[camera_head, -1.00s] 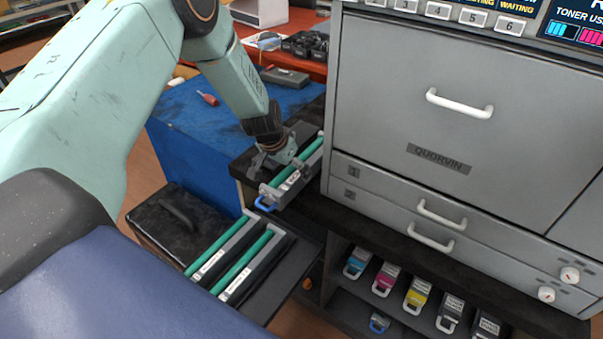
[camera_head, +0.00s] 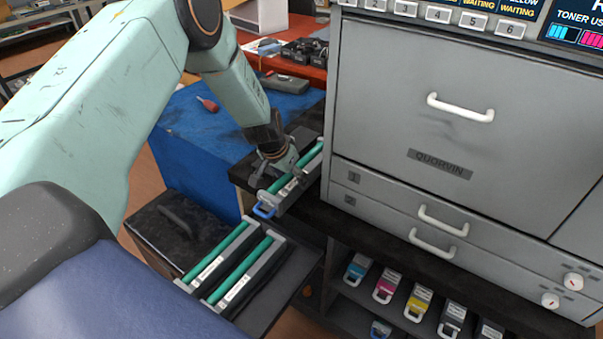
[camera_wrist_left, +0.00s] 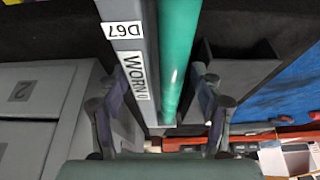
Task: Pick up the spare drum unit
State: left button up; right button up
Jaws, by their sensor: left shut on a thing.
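A drum unit (camera_head: 290,188) with a green roller and a blue front handle lies on the dark counter beside the grey printer. My left gripper (camera_head: 281,177) is down on this unit and shut on it. In the left wrist view the fingers (camera_wrist_left: 157,110) stand on either side of its grey body (camera_wrist_left: 142,80) and green roller (camera_wrist_left: 177,60). Its white labels read D67 and WORN. Two more drum units, a left one (camera_head: 213,262) and a right one (camera_head: 241,280), with green rollers and white labels, lie on the dark tray at lower left. My right gripper is not in view.
The printer (camera_head: 420,100) closes off the right side of the counter. A black case (camera_head: 170,222) stands left of the tray (camera_head: 298,262). Toner cartridges (camera_head: 419,300) sit on a shelf below. A blue-topped bench (camera_head: 195,125) lies behind.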

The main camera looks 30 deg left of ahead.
pick_arm(q)
jog(key=shift+w+r, duration=0.1)
jog(key=shift+w, duration=0.1)
jog(key=c, duration=0.9)
